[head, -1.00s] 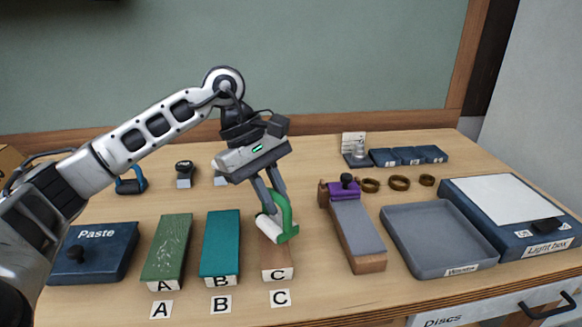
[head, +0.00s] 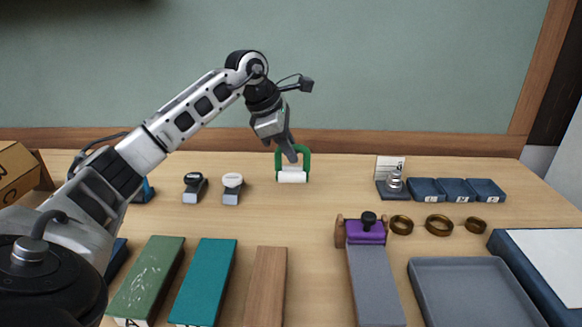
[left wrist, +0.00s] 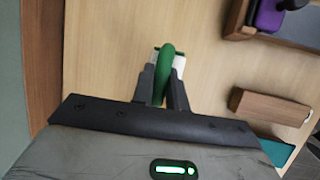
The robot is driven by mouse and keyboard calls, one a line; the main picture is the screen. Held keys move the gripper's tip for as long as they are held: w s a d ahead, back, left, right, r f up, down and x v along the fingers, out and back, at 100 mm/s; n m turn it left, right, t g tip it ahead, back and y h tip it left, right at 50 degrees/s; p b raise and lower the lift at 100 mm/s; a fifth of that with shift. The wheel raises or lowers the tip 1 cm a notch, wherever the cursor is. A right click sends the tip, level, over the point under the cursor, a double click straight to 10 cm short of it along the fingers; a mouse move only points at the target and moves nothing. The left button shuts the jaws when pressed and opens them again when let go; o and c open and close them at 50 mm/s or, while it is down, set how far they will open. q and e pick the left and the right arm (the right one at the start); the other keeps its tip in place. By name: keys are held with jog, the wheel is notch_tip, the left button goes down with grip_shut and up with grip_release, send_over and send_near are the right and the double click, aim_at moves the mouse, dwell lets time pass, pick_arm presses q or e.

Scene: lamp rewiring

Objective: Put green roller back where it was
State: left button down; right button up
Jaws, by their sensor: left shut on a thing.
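The green roller (head: 305,163) has a green frame and a white cylinder (head: 292,176). In the left wrist view the green frame (left wrist: 167,62) sits between the two fingers (left wrist: 163,85), with white roller ends showing on both sides. The white cylinder appears at or very near the tabletop; I cannot tell whether it touches. My right gripper is not in view.
A dark-handled tool (head: 195,186) and a white-topped one (head: 232,187) stand to the left. Green (head: 150,280), teal (head: 205,280) and wooden (head: 266,285) blocks lie in front. A grey block with a purple clamp (head: 366,232), brass rings (head: 439,225) and a grey tray (head: 470,290) are right.

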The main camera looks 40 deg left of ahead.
pick_arm(q)
jog(key=shift+w+a+f+p, duration=0.15)
jog(key=shift+w+a+f, duration=0.3)
jog(key=shift+f, duration=0.8)
jog(key=shift+w+a+f+p, duration=0.2)
jog(key=shift+w+a+f, duration=0.25)
jog(key=shift+f, duration=0.75)
jog(key=shift+w+a+f+p, duration=0.15)
jog(key=shift+w+a+f, duration=0.25)
jog(key=shift+f, duration=0.85)
jog(key=shift+w+d, duration=0.1)
jog(key=shift+f, duration=0.2)
jog(key=c, duration=1.4)
grip_release()
jog(key=v, duration=1.2)
jog(key=shift+r, duration=0.2)
